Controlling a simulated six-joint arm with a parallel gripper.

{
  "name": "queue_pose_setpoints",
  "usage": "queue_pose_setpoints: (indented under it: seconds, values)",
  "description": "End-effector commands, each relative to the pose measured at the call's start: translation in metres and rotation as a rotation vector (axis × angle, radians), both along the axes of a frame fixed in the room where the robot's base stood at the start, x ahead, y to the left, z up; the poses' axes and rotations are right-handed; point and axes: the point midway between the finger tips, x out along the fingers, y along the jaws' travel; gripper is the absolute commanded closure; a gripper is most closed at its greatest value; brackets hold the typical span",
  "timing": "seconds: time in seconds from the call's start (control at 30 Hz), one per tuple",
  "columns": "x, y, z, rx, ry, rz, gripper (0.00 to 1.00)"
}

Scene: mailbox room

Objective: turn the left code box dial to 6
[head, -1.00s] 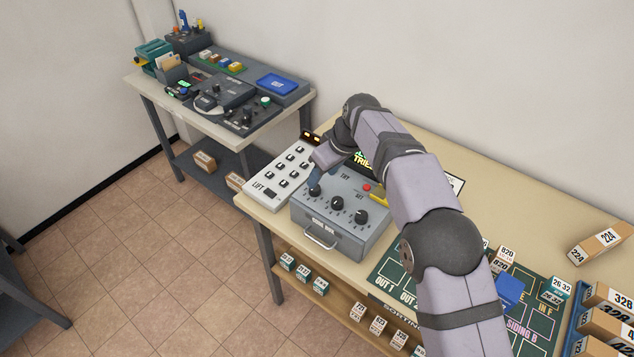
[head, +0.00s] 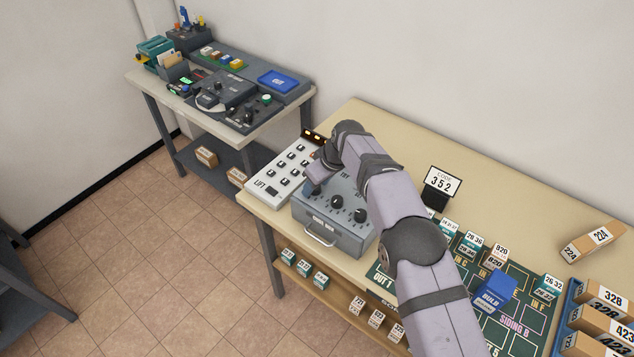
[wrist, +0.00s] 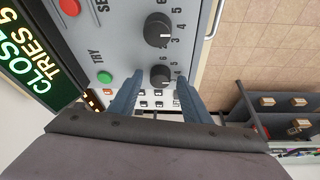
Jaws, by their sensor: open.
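The grey code box (head: 325,235) stands on the near table, with black dials on its sloped top. In the wrist view the left dial (wrist: 160,77) shows between the two blue fingers of my open gripper. I cannot tell whether they touch it or exactly where its pointer stands; a 6 and 5 are printed close by. The middle dial (wrist: 158,30) is above it there, and shows in the head view too, beside the right dial (head: 361,215).
The white lift keypad (head: 280,172) is just left of the box. In the wrist view a green TRY button (wrist: 105,77), a red SET button (wrist: 70,6) and a display (wrist: 38,62) lie alongside.

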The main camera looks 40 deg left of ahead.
Motion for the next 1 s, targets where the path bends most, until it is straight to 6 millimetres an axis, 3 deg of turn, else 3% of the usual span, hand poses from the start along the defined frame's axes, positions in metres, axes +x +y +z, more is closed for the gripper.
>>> queue_pose_setpoints:
  seconds: [0.1, 0.27, 1.0]
  values:
    - [0.0000, 0.0001, 0.0001, 0.000, 0.000, 0.000, 0.59]
    - [-0.0001, 0.0000, 0.0003, 0.000, 0.000, 0.000, 0.97]
    - [0.0012, -0.0003, 0.0007, 0.001, 0.000, 0.135, 0.97]
